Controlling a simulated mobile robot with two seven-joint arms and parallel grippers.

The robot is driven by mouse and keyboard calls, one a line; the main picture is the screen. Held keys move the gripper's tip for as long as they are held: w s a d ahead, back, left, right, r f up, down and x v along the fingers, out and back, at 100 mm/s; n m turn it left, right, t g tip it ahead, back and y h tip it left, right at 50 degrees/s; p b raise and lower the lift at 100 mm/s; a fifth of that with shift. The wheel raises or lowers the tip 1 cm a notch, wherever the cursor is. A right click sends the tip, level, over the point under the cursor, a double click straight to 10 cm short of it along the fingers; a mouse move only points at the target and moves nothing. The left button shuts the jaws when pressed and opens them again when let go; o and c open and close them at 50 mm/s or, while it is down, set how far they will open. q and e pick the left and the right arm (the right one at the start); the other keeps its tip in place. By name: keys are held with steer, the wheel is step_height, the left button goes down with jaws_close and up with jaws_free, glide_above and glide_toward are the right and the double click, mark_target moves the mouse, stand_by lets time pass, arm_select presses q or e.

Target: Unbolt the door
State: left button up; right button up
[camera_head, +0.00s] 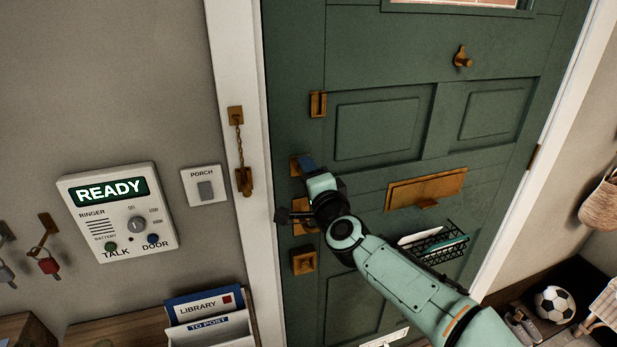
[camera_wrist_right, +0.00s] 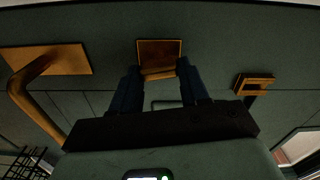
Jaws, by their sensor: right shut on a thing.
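The green door (camera_head: 380,60) stands closed in its white frame. A square brass bolt plate (camera_head: 295,166) sits near its left edge, partly hidden by my right gripper (camera_head: 310,166). In the right wrist view, the bolt plate (camera_wrist_right: 158,48) lies straight ahead, with a brass turn piece (camera_wrist_right: 158,75) in front of it. My right gripper's dark fingers (camera_wrist_right: 160,74) are shut on this turn piece, one on each side. The bolt's own bar does not show. My left gripper is not in view.
A brass lever handle (camera_wrist_right: 50,62) is close beside the gripper, below the bolt on the door. A chain slot (camera_head: 317,103) is above, and a chain (camera_head: 240,150) hangs on the frame. A lower brass fitting (camera_head: 304,260), mail slot (camera_head: 425,189) and wire basket (camera_head: 436,242) are near my arm.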

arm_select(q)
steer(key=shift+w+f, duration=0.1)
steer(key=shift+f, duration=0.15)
arm_select(e)
steer(key=shift+f+m, duration=0.1)
steer(key=shift+m, duration=1)
arm_select(q)
steer(key=shift+b, duration=0.3)
arm_select(e)
steer(key=o, duration=1.1)
steer(key=shift+c, duration=0.2)
arm_select(q)
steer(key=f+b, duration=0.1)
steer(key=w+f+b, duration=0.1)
steer(key=b, duration=0.1)
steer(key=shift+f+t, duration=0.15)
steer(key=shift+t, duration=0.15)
arm_select(e)
steer(key=v, duration=1.3)
steer(key=shift+s, duration=0.2)
